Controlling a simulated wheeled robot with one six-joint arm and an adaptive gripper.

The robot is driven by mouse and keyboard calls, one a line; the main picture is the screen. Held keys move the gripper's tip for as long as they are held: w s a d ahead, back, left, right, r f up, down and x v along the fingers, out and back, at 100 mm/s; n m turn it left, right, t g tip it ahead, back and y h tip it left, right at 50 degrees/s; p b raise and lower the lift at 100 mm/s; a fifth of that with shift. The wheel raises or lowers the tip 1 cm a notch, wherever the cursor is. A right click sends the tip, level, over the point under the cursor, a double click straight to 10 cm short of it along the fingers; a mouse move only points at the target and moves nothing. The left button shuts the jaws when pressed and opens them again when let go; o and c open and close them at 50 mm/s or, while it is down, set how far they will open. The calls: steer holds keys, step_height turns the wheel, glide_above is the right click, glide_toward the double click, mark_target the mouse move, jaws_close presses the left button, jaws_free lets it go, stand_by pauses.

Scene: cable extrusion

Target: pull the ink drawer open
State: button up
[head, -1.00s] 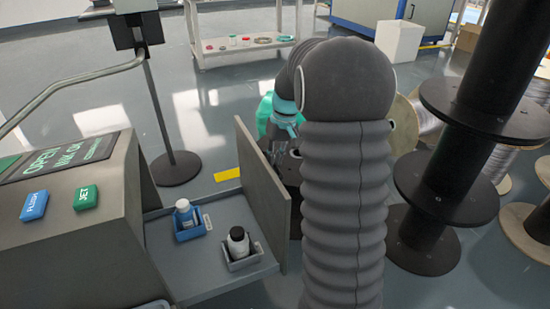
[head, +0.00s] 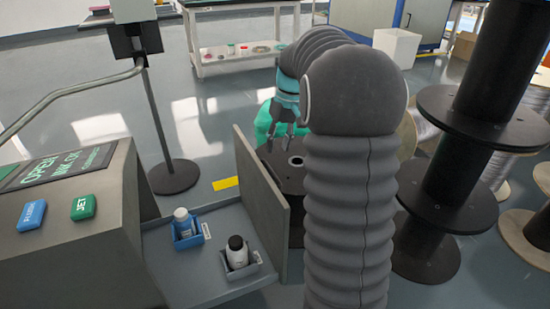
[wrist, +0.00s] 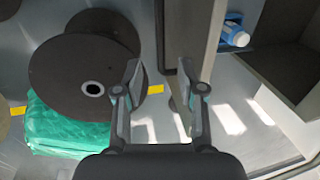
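The ink drawer stands pulled out from the grey cabinet; its tall grey front panel (head: 262,205) is well clear of the cabinet, and its tray (head: 205,285) shows. My gripper (head: 290,130) is on the outer side of the panel, partly hidden by my arm. In the wrist view my gripper (wrist: 159,75) is open and empty. The panel (wrist: 205,45) is by its right finger, and a dark handle bar (wrist: 160,35) appears between the fingers; I cannot tell contact.
A dark spool (head: 283,170) and a teal wrapped bundle (wrist: 70,125) are beyond the gripper. Black stacked reels (head: 440,190) stand to the right. A stand with a round base (head: 174,173) is behind the drawer. Blue and green buttons (head: 83,208) top the cabinet.

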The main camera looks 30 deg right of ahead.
steer(key=shift+d+r, duration=0.2)
steer(key=shift+r, duration=0.8)
steer(key=shift+d+r, duration=0.15)
steer(key=shift+r, duration=0.8)
steer(key=s+a+f+m+h, duration=0.1)
steer(key=s+a+f+m, duration=0.1)
steer(key=s+f, duration=0.25)
steer(key=s+a+r+n+t+p, duration=0.1)
steer(key=s+a+r+t, duration=0.1)
steer(key=s+a, duration=0.5)
steer(key=s+a+r+n+t+h+p, duration=0.1)
steer(key=s+a+r+t, duration=0.2)
steer(key=s+a, duration=0.4)
steer(key=s, duration=0.8)
steer(key=shift+s+a+p, duration=0.15)
steer(key=shift+s+p, duration=0.05)
steer(key=shift+p, duration=0.15)
steer(key=shift+r, duration=0.1)
